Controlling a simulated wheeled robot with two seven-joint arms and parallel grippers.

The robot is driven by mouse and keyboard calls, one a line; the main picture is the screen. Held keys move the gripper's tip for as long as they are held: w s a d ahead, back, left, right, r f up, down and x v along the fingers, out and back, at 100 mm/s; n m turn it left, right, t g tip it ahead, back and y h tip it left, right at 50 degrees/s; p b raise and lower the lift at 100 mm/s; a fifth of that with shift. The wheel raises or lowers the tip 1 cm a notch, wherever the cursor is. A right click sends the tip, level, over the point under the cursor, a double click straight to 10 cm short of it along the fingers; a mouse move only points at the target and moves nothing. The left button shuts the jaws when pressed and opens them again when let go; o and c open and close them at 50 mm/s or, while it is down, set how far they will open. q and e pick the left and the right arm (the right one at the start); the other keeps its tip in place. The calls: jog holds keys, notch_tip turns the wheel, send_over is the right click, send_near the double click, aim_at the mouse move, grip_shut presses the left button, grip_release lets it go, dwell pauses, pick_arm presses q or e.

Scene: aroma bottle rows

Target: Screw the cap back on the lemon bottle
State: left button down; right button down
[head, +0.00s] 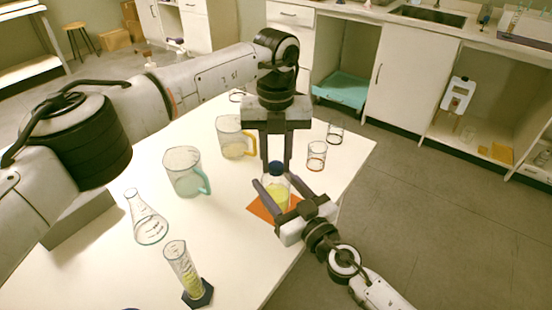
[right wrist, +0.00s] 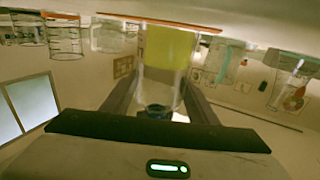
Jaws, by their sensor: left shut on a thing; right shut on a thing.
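The lemon bottle (head: 278,196) is clear with yellow liquid and stands upright on an orange mat (head: 256,209) near the table's right edge. A dark blue cap (head: 277,168) is at its mouth. I cannot tell how tightly the cap sits. My left gripper (head: 276,164) reaches down from above, with its fingers shut on the cap. My right gripper (head: 275,184) comes in low from the front right and is shut around the bottle's body. The right wrist view is upside down and shows the bottle's yellow liquid (right wrist: 170,48) between the fingers, with the dark cap (right wrist: 156,110) below.
A beaker with a green handle (head: 184,173) and one with a yellow handle (head: 232,140) stand left of the bottle. Two small beakers (head: 316,155) (head: 335,133) are behind right. A conical flask (head: 148,222) and a measuring cylinder (head: 184,270) stand at front left.

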pick_arm(q)
jog(key=m, duration=0.8)
jog(key=shift+m, duration=0.4)
jog(key=m, duration=0.8)
jog(key=c, duration=1.3)
grip_release()
jog(key=shift+c, duration=0.2)
notch_tip(320, 180, up, 12)
